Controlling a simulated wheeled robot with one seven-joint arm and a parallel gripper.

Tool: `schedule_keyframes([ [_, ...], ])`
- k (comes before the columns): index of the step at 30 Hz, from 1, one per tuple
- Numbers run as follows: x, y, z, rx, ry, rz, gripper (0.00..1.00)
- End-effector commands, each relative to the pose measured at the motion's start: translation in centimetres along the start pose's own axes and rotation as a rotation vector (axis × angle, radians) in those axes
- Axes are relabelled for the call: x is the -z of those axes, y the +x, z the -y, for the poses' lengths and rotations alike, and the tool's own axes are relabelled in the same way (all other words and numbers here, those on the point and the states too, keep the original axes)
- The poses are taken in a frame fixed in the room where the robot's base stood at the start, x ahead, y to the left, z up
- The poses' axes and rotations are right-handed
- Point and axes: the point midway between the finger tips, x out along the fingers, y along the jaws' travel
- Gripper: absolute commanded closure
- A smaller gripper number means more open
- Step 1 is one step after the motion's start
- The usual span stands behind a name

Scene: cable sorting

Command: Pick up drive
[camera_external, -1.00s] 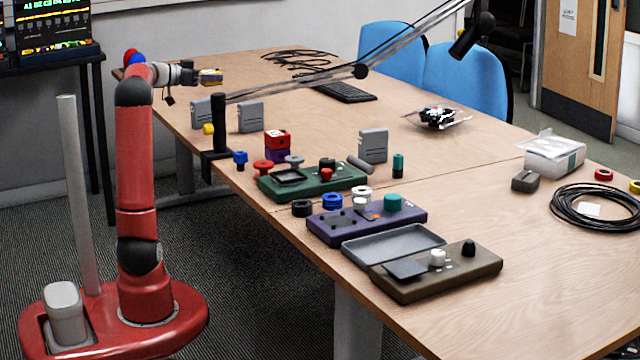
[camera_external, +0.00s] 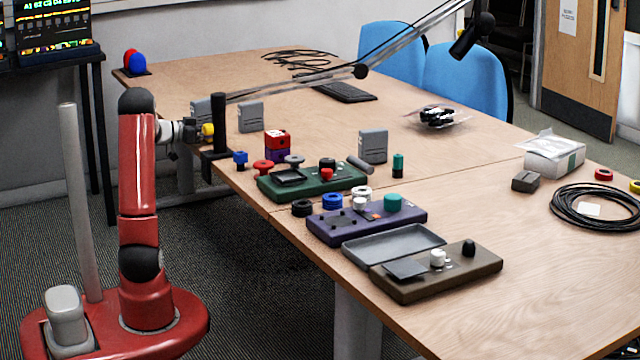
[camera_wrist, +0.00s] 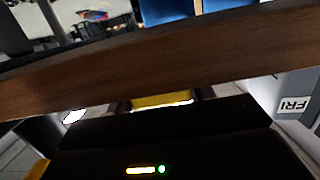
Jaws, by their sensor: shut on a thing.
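My gripper (camera_external: 194,131) is low at the left edge of the table, beside the black clamp post, and small in the outside view. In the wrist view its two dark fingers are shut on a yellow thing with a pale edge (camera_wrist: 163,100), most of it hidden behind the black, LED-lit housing. I cannot tell from its visible part whether this is the drive. Grey upright boxes that look like drives stand on the table: one behind the post (camera_external: 201,109), one right of it (camera_external: 250,117), one farther right (camera_external: 373,146).
The wooden table edge (camera_wrist: 150,70) crosses close in front of the wrist camera. A grey panel marked FRI (camera_wrist: 293,104) shows at right. The black post (camera_external: 219,125) and a yellow knob (camera_external: 208,130) are close to my gripper. Several control boxes, including a green one (camera_external: 312,184), line the front.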

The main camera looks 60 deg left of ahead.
Motion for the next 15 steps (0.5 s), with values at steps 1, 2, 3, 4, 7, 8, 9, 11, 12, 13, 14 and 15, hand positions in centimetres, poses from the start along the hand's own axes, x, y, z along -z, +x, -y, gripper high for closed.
schedule_keyframes([
  [1, -0.03, 0.00, 0.00, 0.000, 0.001, -0.001, 0.74],
  [2, -0.03, 0.00, 0.00, 0.000, 0.001, -0.001, 0.74],
  [3, -0.03, 0.00, 0.01, 0.000, 0.001, -0.001, 0.74],
  [4, -0.03, 0.00, 0.01, 0.000, 0.001, -0.001, 0.74],
  [7, -0.07, 0.00, 0.02, 0.001, 0.001, 0.000, 0.40],
  [8, -0.07, 0.00, 0.02, 0.001, 0.001, 0.000, 0.36],
  [9, -0.06, 0.00, 0.02, 0.001, 0.001, 0.000, 0.30],
  [11, -0.06, -0.01, 0.02, 0.001, 0.001, 0.000, 0.26],
  [12, -0.05, -0.01, 0.02, 0.001, 0.001, 0.000, 0.26],
  [13, -0.05, -0.01, 0.02, 0.001, 0.001, 0.000, 0.26],
  [14, -0.04, -0.01, 0.02, 0.001, 0.001, 0.000, 0.26],
  [15, -0.04, -0.01, 0.02, 0.001, 0.001, 0.000, 0.26],
])
